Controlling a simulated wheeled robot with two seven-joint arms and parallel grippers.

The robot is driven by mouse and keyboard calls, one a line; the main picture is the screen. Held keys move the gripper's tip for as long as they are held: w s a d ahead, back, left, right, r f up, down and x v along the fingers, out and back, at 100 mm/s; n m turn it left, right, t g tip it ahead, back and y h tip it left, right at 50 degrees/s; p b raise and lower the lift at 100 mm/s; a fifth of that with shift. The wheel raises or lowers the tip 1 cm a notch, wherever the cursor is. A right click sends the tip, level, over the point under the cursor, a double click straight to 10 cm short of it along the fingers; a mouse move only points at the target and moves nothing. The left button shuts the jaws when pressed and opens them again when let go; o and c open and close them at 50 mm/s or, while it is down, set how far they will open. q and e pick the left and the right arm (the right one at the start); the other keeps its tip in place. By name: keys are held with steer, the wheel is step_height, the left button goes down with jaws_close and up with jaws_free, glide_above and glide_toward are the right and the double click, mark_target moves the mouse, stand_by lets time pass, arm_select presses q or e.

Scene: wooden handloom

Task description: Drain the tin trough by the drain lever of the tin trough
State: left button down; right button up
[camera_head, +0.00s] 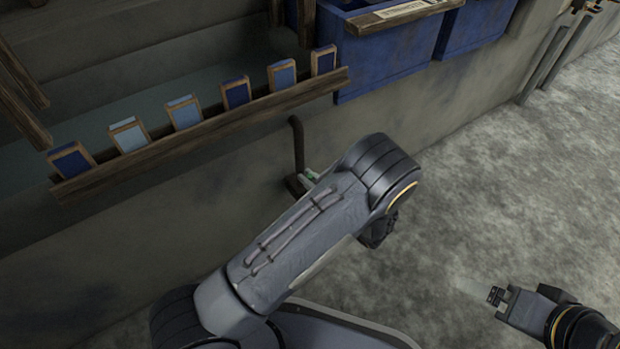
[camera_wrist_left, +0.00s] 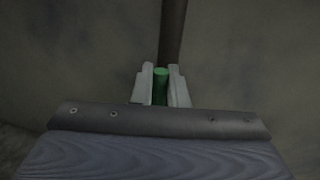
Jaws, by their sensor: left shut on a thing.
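A dark drain pipe (camera_head: 298,145) comes out of the wall below the wooden rail and bends down; in the left wrist view a dark upright bar (camera_wrist_left: 173,30) stands behind the fingers. My left gripper (camera_head: 310,176) is at the pipe's lower end, mostly hidden by my left arm. In the left wrist view its pale fingers (camera_wrist_left: 161,92) are shut on a green handle (camera_wrist_left: 160,85), seemingly the drain lever's grip. I cannot tell for sure which vessel is the tin trough. My right gripper (camera_head: 495,297) is away at the lower right, its jaw opening unclear.
A wooden rail (camera_head: 215,132) with several blue-toned blocks (camera_head: 183,112) runs along the wall at the left. Blue bins (camera_head: 385,62) stand at the top, one with a wooden label board (camera_head: 405,13). The grey floor (camera_head: 500,170) at the right is clear.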

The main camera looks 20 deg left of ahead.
arm_select(q)
steer(key=w+d+f+m+t, duration=0.1)
steer(key=w+d+f+m, duration=0.1)
steer(key=m, duration=0.5)
steer(key=shift+w+d+y+p, duration=0.4)
steer(key=shift+w+d, duration=0.45)
steer(key=shift+w, duration=0.45)
steer(key=c, duration=1.5)
jaws_free()
